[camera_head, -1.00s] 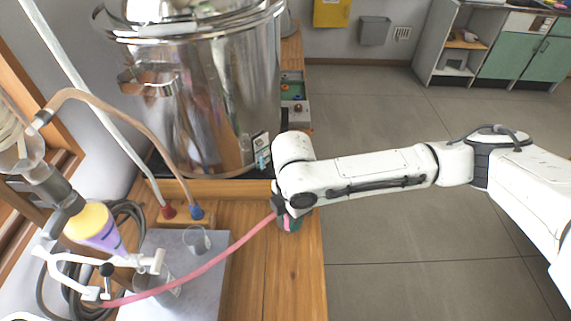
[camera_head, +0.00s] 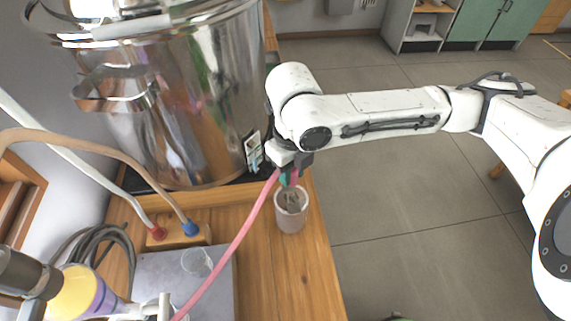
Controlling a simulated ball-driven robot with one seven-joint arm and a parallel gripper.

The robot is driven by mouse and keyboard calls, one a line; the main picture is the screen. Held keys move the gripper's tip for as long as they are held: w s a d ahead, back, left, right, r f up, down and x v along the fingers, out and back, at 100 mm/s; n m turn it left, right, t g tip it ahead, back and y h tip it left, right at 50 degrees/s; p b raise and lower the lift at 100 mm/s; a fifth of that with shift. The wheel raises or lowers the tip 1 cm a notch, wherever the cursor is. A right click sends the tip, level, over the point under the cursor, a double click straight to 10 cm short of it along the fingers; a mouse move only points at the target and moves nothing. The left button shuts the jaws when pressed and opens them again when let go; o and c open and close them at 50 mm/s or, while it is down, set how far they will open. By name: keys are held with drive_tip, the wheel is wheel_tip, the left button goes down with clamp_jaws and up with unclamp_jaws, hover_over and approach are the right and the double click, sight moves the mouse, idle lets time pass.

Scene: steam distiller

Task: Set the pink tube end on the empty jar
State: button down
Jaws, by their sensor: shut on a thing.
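The pink tube (camera_head: 240,232) runs from my gripper (camera_head: 289,181) down and left, out of the bottom of the picture. My gripper is shut on its upper end, where a bit of green shows between the dark fingers. A glass jar (camera_head: 290,221) with a greyish-pink look stands on the wooden bench right below my gripper. I cannot tell whether the fingers or tube end are above its mouth or inside it, nor what it holds. A second, clear glass jar (camera_head: 197,263), seemingly empty, stands on the grey slab to the left.
A large steel vessel (camera_head: 190,110) stands behind, left of my arm. Red (camera_head: 157,232) and blue (camera_head: 190,228) hose fittings sit on a wooden block behind the grey slab (camera_head: 165,275). A clamp with a yellow-and-purple piece (camera_head: 85,293) is at lower left. The bench edge drops to floor at right.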

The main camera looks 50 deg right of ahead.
sight(290, 192)
drive_tip(key=shift+f+b, duration=1.5)
drive_tip(key=shift+f, duration=0.5)
drive_tip(key=shift+f, duration=0.15)
drive_tip(key=shift+f+b, duration=0.7)
drive_tip(key=shift+b, duration=0.1)
drive_tip(key=shift+f+b, duration=0.4)
drive_tip(key=shift+f, duration=0.05)
drive_tip(key=c, duration=0.8)
unclamp_jaws()
